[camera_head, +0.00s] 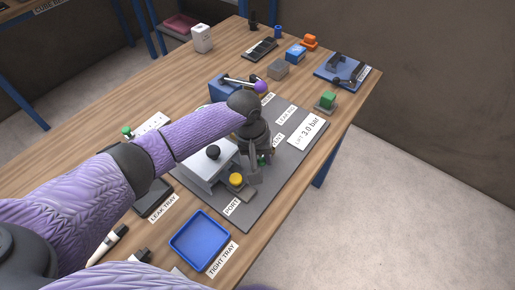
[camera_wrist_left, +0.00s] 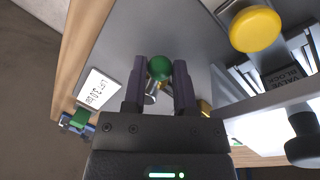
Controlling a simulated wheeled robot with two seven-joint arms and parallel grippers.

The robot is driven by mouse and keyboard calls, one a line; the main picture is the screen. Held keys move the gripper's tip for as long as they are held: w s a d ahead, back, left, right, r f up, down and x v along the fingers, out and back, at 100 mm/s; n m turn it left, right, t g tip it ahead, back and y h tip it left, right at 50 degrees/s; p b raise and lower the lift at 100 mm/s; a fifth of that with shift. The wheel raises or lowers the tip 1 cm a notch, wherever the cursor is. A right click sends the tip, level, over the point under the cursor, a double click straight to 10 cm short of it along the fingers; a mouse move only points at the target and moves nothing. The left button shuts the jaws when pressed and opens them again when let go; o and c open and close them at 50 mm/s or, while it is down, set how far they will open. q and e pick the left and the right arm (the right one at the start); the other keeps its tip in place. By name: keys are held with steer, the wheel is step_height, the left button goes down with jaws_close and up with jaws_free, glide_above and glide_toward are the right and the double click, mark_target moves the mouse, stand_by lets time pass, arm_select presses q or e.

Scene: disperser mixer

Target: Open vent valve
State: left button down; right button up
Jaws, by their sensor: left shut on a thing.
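My left gripper (camera_wrist_left: 160,90) reaches down over the grey plate of the test station in the head view, where its dark fingers (camera_head: 252,166) show at the valve block's right side. In the left wrist view its two fingers are shut on a green ball knob (camera_wrist_left: 159,68) with a metal stem below it. In the head view the green knob (camera_head: 262,160) is mostly hidden by the fingers. The valve block (camera_head: 208,171) is a light box with a black knob (camera_head: 213,152) on top. My right gripper is not in view.
A yellow button (camera_head: 236,180) by the PORT label sits close to the left gripper; it also shows in the wrist view (camera_wrist_left: 255,28). A blue tray (camera_head: 200,262) lies in front. A "3.0 bar" card (camera_head: 307,131) lies to the right. Several blocks and fixtures stand at the back.

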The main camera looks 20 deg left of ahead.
arm_select(q)
steer(key=n+p, duration=0.1)
steer(key=d+n+p, duration=0.1)
steer(key=p, duration=0.1)
steer(key=n+p, duration=0.1)
steer(key=shift+w+d+r+n+t+p, duration=0.1)
steer(key=shift+d+r+n+t+p, duration=0.2)
steer(key=shift+d+n, duration=0.1)
steer(key=shift+w+d+f+n+p, duration=0.15)
steer(key=shift+d+n+p, duration=0.2)
steer(key=shift+n+p, duration=0.45)
steer(key=shift+w+d+n+t+y, duration=0.2)
steer(key=shift+d+n+t+y, duration=0.15)
steer(key=shift+n, duration=0.65)
steer(key=shift+w+d+f+n+p, duration=0.1)
steer(key=shift+w+d+n+p, duration=0.2)
steer(key=shift+n, duration=0.6)
steer(key=shift+w+d+n+y, duration=0.25)
steer(key=shift+n, duration=0.55)
steer(key=shift+w+d+n+t+y+b, duration=0.2)
steer(key=shift+w+n, duration=0.1)
steer(key=shift+n, duration=0.45)
steer(key=shift+w+d+n+t+y+b, duration=0.15)
steer(key=shift+w+n, duration=0.15)
steer(key=shift+n, duration=0.45)
steer(key=c, duration=0.7)
jaws_free()
